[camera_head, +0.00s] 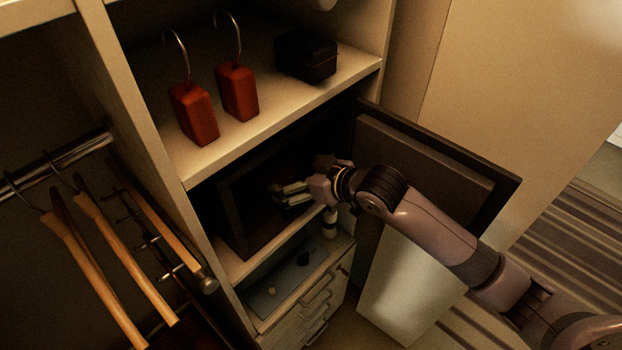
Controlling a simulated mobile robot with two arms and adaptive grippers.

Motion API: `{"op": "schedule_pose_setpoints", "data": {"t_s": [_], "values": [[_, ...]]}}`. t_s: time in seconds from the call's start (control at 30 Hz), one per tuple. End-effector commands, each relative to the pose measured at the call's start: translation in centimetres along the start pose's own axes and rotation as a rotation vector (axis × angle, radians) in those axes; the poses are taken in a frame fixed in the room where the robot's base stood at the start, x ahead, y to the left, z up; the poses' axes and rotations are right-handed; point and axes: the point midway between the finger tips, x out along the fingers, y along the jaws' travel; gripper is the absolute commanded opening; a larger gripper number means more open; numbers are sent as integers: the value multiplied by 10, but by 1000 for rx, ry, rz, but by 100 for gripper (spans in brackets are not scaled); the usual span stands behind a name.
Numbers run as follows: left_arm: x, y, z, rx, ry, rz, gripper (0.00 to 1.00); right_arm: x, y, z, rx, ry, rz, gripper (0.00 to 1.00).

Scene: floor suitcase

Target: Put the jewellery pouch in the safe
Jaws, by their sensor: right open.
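The safe (234,217) is a dark box in the compartment under the upper shelf. Its thick dark door (425,160) stands swung open to the right. My right gripper (279,194) is at the safe's opening, with its fingers pointing left into the dark interior. It is open, and I see nothing between its fingers. I cannot make out the jewellery pouch for certain; the inside of the safe is too dark to read. My left gripper is not in view.
Two red blocks with hooks (194,114) (237,92) and a dark box (306,56) stand on the upper shelf. Below the safe is a drawer unit (300,310) with small items on top. Wooden hangers (90,265) hang at left.

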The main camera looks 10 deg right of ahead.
Motion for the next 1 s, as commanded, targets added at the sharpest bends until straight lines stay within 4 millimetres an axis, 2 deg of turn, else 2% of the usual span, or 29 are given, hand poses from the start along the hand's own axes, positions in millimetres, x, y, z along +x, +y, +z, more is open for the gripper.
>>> {"op": "schedule_pose_setpoints", "data": {"t_s": [0.2, 0.33, 0.9, 1.0], "values": [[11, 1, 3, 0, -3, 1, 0, -38, 1, 2, -1, 0, 2, 100], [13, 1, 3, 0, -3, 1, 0, -50, 1, 1, 0, 1, 1, 100], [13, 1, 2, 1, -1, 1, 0, -54, 0, 0, 1, 0, 0, 100], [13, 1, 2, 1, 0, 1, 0, -54, -3, 6, 6, -10, 2, 100]]}}
